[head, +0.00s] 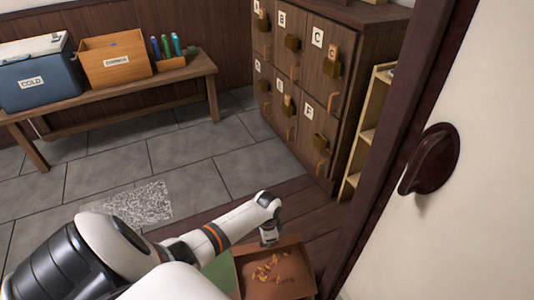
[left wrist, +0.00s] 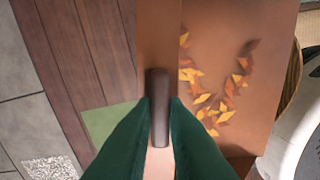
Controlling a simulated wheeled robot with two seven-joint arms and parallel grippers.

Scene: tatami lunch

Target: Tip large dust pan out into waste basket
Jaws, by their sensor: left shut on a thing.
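The large dust pan (head: 251,250) is a brown, shallow pan at the bottom of the head view, with orange and yellow leaves (head: 268,270) lying in it. It fills the middle and right of the left wrist view (left wrist: 225,50), with the leaves (left wrist: 213,105) on its surface. My left gripper (head: 268,238) is at the pan's far edge. In the left wrist view its green fingers (left wrist: 159,125) are shut on the pan's dark handle (left wrist: 158,88). A curved tan rim (left wrist: 291,85) shows partly behind the pan at the right; I cannot tell whether it is the waste basket. My right gripper is out of view.
A flat green patch (head: 221,273) lies beside the pan. Wooden lockers (head: 300,75) and a narrow shelf (head: 366,135) stand beyond, with a door (head: 455,230) at right. A bench (head: 185,80) holds a blue cooler (head: 35,90) and wooden box (head: 115,70). The grey tiled floor (head: 195,150) is mostly clear.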

